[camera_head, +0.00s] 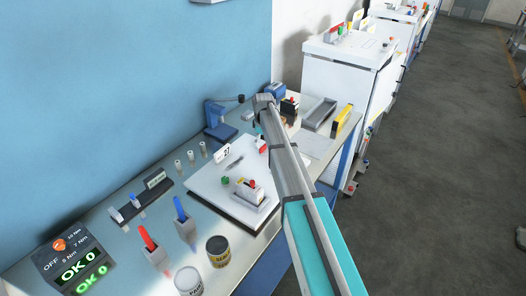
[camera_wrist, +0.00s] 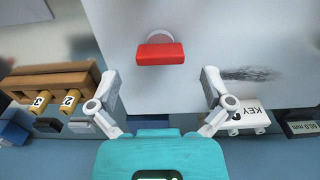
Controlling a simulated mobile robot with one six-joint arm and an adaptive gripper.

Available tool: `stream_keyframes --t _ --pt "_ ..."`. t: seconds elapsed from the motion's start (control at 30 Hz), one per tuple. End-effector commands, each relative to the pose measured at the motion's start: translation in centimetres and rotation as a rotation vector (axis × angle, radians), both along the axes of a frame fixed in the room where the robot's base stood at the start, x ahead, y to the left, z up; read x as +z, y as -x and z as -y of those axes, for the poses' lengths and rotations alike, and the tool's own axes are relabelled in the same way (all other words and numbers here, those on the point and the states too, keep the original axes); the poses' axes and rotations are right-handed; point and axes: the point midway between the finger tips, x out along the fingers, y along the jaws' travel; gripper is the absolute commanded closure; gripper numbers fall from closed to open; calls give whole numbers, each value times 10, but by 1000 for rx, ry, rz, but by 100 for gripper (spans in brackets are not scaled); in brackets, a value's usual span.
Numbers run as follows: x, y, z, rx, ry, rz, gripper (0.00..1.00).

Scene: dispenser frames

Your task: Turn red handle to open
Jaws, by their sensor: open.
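The red handle (camera_wrist: 160,54) is a short bar on a round light mount on a pale, scuffed panel in the wrist view. It lies crosswise in the picture. My gripper (camera_wrist: 161,78) is open and empty. Its two fingers stand apart, one to the left and one to the right of the handle, and lower in the picture. I see no contact between the fingers and the handle. In the head view my arm reaches over the bench, and I cannot tell which small red part there is this handle.
In the wrist view a brown rack with numbered yellow cylinders (camera_wrist: 70,99) is left, and a white KEY label (camera_wrist: 254,112) is right. In the head view the bench carries a white board (camera_head: 210,190), red and blue holders, and cans (camera_head: 218,250). White cabinets (camera_head: 345,75) stand beyond.

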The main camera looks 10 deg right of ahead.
Motion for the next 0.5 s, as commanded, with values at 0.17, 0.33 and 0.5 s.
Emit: stream_keyframes --t 0.17,0.33,0.5 --pt "-17 0 0 0 0 0 0" --pt "-25 0 -1 1 0 0 0" --pt "-28 0 -1 1 0 0 0"
